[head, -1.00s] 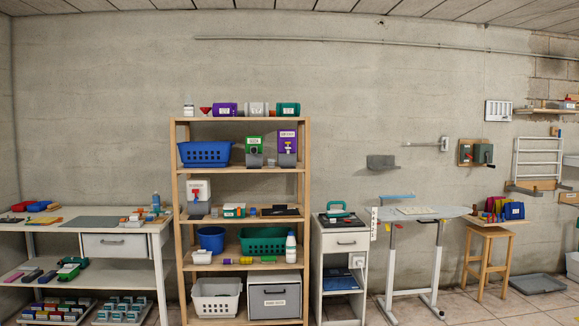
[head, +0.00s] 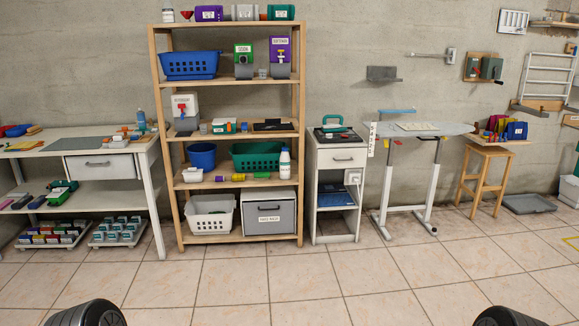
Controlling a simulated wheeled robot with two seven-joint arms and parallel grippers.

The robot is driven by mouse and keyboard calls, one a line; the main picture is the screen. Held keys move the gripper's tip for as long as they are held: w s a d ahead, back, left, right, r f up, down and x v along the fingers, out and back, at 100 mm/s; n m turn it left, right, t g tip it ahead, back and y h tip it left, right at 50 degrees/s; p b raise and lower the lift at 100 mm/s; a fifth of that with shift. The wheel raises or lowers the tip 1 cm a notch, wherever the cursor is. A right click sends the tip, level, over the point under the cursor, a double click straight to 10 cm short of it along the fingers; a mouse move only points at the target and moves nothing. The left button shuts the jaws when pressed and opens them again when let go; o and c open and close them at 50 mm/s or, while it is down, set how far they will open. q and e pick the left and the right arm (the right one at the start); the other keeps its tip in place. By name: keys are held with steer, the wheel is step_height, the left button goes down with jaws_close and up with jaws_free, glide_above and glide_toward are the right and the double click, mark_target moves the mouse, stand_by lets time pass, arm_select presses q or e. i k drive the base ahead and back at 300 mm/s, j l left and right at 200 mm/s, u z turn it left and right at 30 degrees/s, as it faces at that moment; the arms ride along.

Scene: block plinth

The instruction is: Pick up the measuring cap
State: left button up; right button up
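A small grey cup (head: 262,73), which looks like the measuring cap, stands on the upper shelf of the wooden rack. It is between the green-fronted dispenser (head: 243,60) and the purple-fronted dispenser (head: 280,57). It is too small to make out any markings. Neither of my grippers is in view. Only dark rounded parts, likely of my own arms, show at the bottom left and bottom right edges.
The wooden rack (head: 298,150) also holds a blue basket (head: 189,65), a green basket (head: 257,157) and a white detergent bottle (head: 284,164). A workbench (head: 152,165) is at left, a drawer cabinet (head: 337,195) and ironing board (head: 425,129) at right. The tiled floor (head: 260,285) in front is clear.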

mark_target(263, 71)
steer(key=i, duration=4.5)
steer(key=z, duration=0.35)
